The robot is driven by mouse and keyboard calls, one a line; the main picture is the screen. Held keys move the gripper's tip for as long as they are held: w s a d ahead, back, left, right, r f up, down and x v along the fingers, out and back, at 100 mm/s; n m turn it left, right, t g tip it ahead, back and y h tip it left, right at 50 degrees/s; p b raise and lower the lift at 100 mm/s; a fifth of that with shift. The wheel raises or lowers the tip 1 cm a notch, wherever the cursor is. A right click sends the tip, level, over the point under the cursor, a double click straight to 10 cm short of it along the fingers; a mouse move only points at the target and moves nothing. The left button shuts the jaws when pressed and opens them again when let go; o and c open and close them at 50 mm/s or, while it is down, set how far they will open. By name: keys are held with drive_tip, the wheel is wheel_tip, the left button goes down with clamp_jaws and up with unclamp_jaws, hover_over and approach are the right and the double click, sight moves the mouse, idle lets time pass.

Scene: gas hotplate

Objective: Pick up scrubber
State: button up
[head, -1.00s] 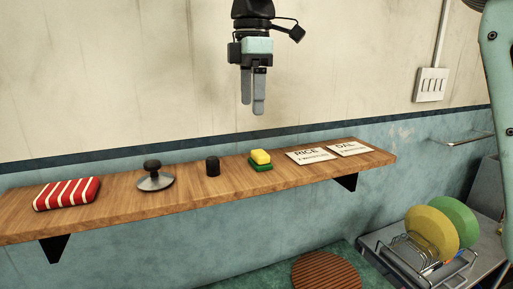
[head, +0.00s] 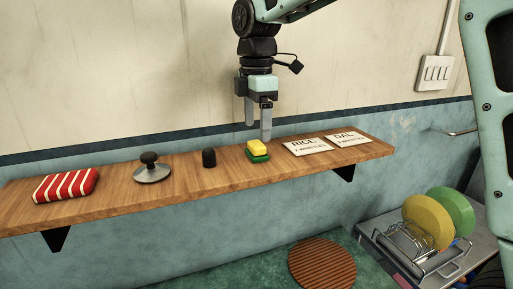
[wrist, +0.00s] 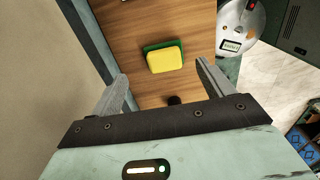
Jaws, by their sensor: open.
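The scrubber (head: 257,151) is a small yellow and green block lying on the wooden shelf, yellow side up. It also shows in the wrist view (wrist: 164,59), ahead of the fingertips and roughly between their lines. My gripper (head: 258,137) is open and empty, pointing down just above the scrubber in the head view. Its two fingers (wrist: 165,82) are spread apart in the wrist view. I see no contact between fingers and scrubber.
On the wooden shelf (head: 110,208), a black cylinder (head: 209,158) and a knobbed metal lid (head: 152,170) are left of the scrubber. A striped red cloth (head: 65,186) lies farther left. RICE (head: 307,146) and DAL (head: 346,138) cards lie right. The wall is close behind.

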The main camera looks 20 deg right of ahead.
sight(257, 143)
drive_tip(key=shift+s+a+f+p, duration=0.15)
drive_tip(key=shift+f+p, duration=0.45)
drive_tip(key=shift+f, duration=0.75)
drive_tip(key=shift+s+f+p, duration=0.2)
drive_tip(key=shift+f+p, duration=0.4)
drive_tip(key=shift+f, duration=0.75)
drive_tip(key=c, duration=1.1)
